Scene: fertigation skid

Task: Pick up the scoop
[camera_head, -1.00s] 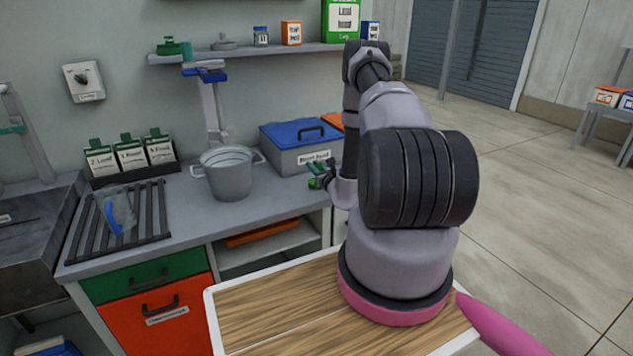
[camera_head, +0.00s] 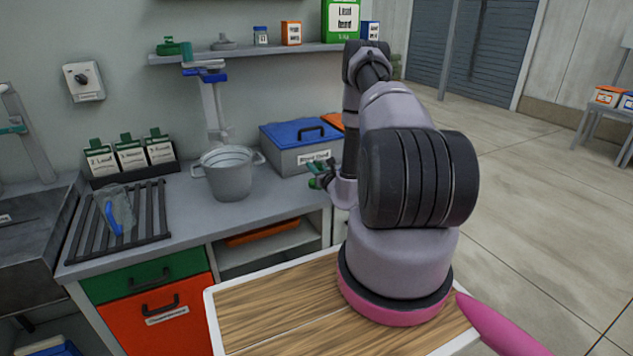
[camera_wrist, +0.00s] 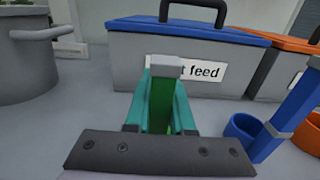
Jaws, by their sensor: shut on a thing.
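My gripper (camera_wrist: 160,103) is low over the grey counter, in front of the feed box. Its teal fingers are shut on an upright green handle with a grey end, which I take to be the green scoop (camera_wrist: 163,115). The scoop's lower part is hidden behind the dark plate of my gripper, so I cannot tell whether it touches the counter. In the head view my gripper (camera_head: 318,172) is small and partly covered by my arm, with a bit of green (camera_head: 313,184) just below it. A blue scoop-like cup with a tall handle (camera_wrist: 290,118) stands to the right.
The grey feed box with blue lid (camera_head: 298,155) stands just behind my gripper. A metal pot (camera_head: 228,180) is to the left. An orange cup (camera_wrist: 307,133) and an orange-lidded box (camera_wrist: 275,75) are at right. A shelf (camera_head: 240,53) runs above.

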